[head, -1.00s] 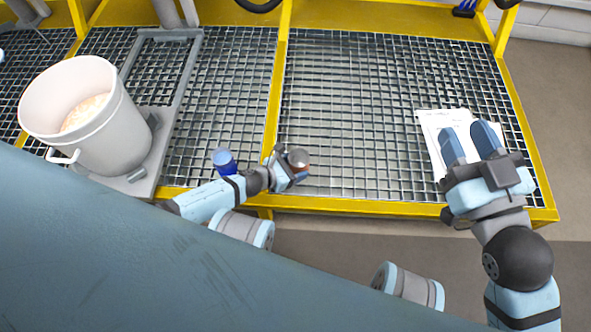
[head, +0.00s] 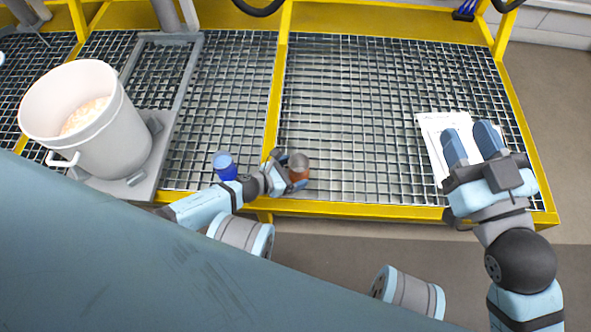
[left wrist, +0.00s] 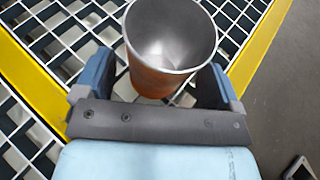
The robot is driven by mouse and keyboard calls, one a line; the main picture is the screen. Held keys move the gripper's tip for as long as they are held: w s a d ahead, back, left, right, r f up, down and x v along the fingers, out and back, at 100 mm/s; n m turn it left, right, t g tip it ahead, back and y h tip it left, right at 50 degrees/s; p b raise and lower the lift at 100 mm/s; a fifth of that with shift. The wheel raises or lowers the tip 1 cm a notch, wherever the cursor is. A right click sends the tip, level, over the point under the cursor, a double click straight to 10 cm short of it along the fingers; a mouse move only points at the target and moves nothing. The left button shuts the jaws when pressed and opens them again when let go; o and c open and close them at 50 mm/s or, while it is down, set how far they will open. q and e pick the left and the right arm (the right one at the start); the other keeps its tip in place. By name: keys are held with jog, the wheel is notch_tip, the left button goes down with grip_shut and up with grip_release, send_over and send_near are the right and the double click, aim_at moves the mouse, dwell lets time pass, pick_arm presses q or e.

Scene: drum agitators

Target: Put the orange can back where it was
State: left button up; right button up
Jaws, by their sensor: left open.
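The orange can (head: 300,173) stands upright on the grating just right of the yellow divider, near the front edge. It has an open, metallic inside, and shows in the left wrist view (left wrist: 166,45) between my fingers. My left gripper (head: 289,171) is open, with one finger on each side of the can; in the left wrist view (left wrist: 155,82) the can's near side is partly hidden by the gripper body. Whether a finger touches it, I cannot tell. My right gripper (head: 472,142) is open and empty above white papers at the right.
A blue can (head: 225,167) stands left of the divider, close to my left wrist. A large white bucket (head: 110,135) is at the left. White papers (head: 432,130) lie on the grating at right. The grating behind the orange can is clear.

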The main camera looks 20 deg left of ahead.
pick_arm(q)
jog(key=p+v, duration=0.3)
jog(key=v, duration=0.7)
jog(key=shift+s+a+r, duration=0.15)
jog(key=shift+s+a, duration=0.1)
jog(key=shift+s, duration=0.05)
pick_arm(e)
jog(key=m, duration=0.1)
jog(key=s+a+m+g, duration=0.1)
jog(key=shift+s+f+m+h, duration=0.25)
jog(key=shift+f+m+h, duration=0.05)
jog(key=shift+f, duration=0.1)
jog(key=shift+f, duration=0.1)
